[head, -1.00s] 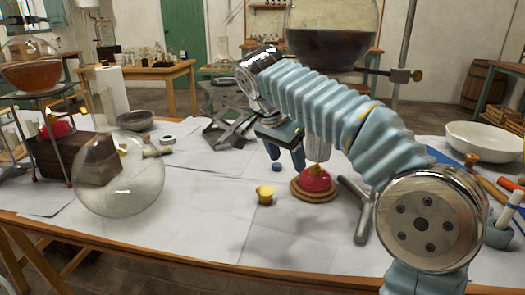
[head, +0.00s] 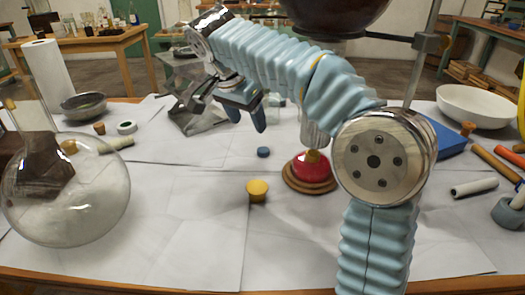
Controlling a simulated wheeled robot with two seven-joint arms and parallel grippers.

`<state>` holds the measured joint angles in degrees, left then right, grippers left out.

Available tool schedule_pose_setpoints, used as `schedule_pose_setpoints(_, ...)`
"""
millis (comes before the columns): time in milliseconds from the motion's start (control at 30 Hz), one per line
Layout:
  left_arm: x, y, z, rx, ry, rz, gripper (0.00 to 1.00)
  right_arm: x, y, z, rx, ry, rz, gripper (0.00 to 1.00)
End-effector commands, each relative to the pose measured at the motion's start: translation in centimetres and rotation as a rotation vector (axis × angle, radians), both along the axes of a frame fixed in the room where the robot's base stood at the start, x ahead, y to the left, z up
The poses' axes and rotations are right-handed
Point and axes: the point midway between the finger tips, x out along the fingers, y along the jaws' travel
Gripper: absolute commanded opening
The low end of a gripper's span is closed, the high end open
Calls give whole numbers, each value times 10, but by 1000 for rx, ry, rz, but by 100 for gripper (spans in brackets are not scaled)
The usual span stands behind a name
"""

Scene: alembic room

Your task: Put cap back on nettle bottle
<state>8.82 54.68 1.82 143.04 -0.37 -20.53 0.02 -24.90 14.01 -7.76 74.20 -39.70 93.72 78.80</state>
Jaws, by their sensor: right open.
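My right gripper (head: 246,119) is open and empty, raised above the back middle of the table with its two blue fingers pointing down. A small round blue cap (head: 263,152) lies on the white paper below and slightly right of the fingers, apart from them. A yellow stopper (head: 257,190) stands on the paper nearer the front edge. I cannot make out which vessel is the nettle bottle; part of the table behind my right arm is hidden. My left gripper is not in view.
A large round glass flask (head: 95,205) lies at the left. A metal stand (head: 200,118) is behind the gripper. A white bowl (head: 478,105) is at the right. The front middle is clear.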

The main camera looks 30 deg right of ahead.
Motion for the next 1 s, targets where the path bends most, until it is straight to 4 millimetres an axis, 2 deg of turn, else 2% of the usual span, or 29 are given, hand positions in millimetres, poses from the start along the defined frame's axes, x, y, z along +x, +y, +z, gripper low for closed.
schedule_pose_setpoints(100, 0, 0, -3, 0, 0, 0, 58, 3, -10, -25, 0, 3, -3, 65)
schedule_pose_setpoints(300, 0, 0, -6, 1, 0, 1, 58, 9, -21, -55, 0, 2, -2, 65)
schedule_pose_setpoints(433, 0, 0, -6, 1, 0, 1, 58, 11, -24, -63, 1, 0, -1, 65)
schedule_pose_setpoints(767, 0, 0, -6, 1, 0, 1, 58, 11, -25, -64, 1, 0, 0, 65)
schedule_pose_setpoints(1000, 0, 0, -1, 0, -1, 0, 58, 20, -44, -87, 0, 3, -1, 65)
